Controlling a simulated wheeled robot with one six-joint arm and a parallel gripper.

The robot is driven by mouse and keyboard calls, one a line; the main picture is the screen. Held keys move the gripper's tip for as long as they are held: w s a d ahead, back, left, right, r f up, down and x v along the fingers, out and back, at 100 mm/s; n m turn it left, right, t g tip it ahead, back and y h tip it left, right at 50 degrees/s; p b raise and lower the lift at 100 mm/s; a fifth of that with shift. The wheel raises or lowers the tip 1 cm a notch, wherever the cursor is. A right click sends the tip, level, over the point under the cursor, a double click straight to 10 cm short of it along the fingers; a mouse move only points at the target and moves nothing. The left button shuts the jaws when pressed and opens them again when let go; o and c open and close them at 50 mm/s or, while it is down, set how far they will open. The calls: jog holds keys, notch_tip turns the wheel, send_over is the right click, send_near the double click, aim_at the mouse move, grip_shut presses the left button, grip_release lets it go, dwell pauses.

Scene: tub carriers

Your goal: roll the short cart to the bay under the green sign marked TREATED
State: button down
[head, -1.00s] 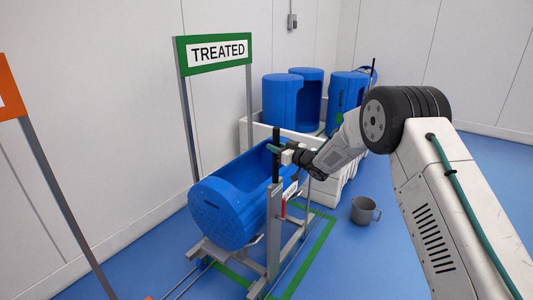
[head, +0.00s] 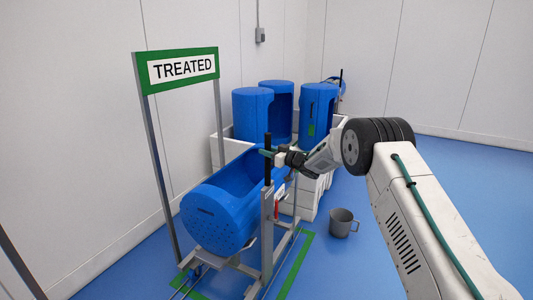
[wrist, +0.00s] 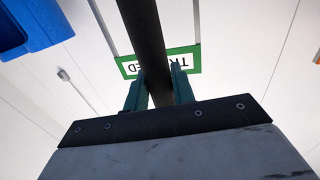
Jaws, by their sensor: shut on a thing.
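A grey-framed cart (head: 267,235) carries a blue open tub (head: 218,222), lying lengthwise and tilted. It stands beside the green-bordered TREATED sign (head: 182,69), over a green floor outline (head: 296,265) that is partly hidden by the cart. My gripper (head: 267,153) is shut on the black upright handle (head: 268,142) at the cart's near right corner. In the wrist view my gripper's two teal fingers (wrist: 160,88) close around the dark handle bar (wrist: 143,32). The sign shows upside down behind them. The tub's far end reaches close to a white crate; any gap is hidden.
The white crate (head: 306,205) behind the cart holds several upright blue tubs (head: 252,115). A grey mug (head: 342,222) stands on the floor right of the green outline. Another black post (head: 339,76) shows farther back. Blue floor at right is clear; a wall runs along the left.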

jog(key=c, duration=1.2)
grip_release()
jog(key=v, duration=0.7)
jog(key=shift+s+d, duration=0.25)
jog(key=shift+s, duration=0.05)
